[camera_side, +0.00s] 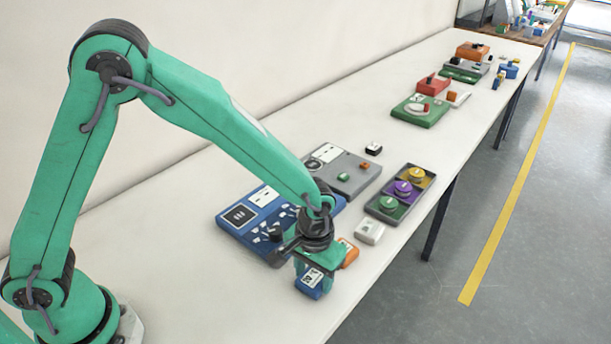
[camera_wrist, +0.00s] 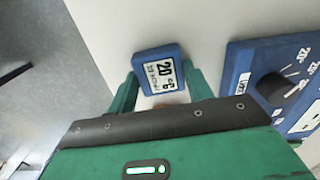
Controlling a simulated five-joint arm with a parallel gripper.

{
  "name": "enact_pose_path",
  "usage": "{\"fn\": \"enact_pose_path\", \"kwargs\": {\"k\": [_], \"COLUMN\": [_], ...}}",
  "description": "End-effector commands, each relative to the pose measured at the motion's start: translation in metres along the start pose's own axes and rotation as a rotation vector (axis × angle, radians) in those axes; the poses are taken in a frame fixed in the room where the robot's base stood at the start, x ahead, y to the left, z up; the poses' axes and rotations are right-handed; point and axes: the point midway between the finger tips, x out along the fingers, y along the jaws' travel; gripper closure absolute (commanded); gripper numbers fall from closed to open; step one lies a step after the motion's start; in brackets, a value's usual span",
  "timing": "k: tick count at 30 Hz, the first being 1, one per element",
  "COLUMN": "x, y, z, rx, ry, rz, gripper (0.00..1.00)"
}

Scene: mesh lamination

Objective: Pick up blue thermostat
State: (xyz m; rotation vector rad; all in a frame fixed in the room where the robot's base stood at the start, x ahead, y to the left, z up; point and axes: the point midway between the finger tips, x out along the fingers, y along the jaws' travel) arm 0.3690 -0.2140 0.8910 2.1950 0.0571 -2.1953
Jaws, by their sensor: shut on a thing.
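The blue thermostat (camera_side: 312,284) is a small blue block with a white display, near the front of the white table in the side view. In the wrist view the blue thermostat (camera_wrist: 160,70) shows a display reading 20 and sits between the two green fingers. My gripper (camera_side: 314,276) points down and is shut on it; the fingers also show in the wrist view (camera_wrist: 160,88). I cannot tell whether the thermostat touches the table.
A large blue panel (camera_side: 244,226) with a black dial lies behind my gripper. An orange block (camera_side: 348,254) and a white block (camera_side: 370,232) are close by. A dark tray (camera_side: 381,213) holds yellow, purple and green discs. The table's right edge is near.

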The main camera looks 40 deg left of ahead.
Motion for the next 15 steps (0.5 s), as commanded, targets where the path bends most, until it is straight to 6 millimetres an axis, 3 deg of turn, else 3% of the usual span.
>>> {"fn": "enact_pose_path", "kwargs": {"k": [11,15], "x": [-0.037,-0.052], "y": [0.001,0.01], "z": [-0.001,0.019], "rx": [0.0,0.005], "ry": [0.004,0.003], "rz": [0.003,0.002], "gripper": [0.74,0.74]}}
